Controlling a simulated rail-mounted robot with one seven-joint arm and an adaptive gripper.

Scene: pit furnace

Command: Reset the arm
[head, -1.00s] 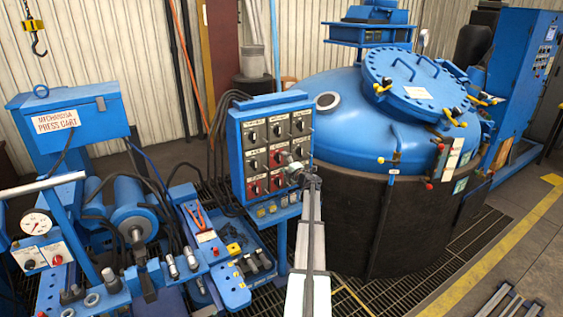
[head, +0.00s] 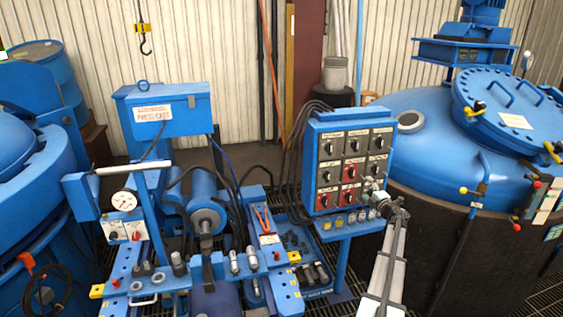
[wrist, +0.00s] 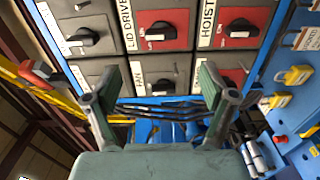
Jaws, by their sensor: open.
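My gripper (head: 374,192) is in front of the lower right part of a blue control panel (head: 312,150) in the head view. The wrist view shows the two fingers (wrist: 158,92) apart, with nothing held between them. Beyond the fingers are rows of black rotary switches on grey and red plates. A red plate (wrist: 163,22) beside the "LID DRIVE" label is above the gap between the fingers. I cannot tell from these views whether a fingertip touches the panel.
A blue press cart (head: 165,115) with a gauge (head: 124,201) stands left of the panel. A large blue-lidded furnace (head: 435,125) stands close on the right. A hook (head: 145,45) hangs at the back. Yellow padlocks (wrist: 298,75) hang beside the gripper.

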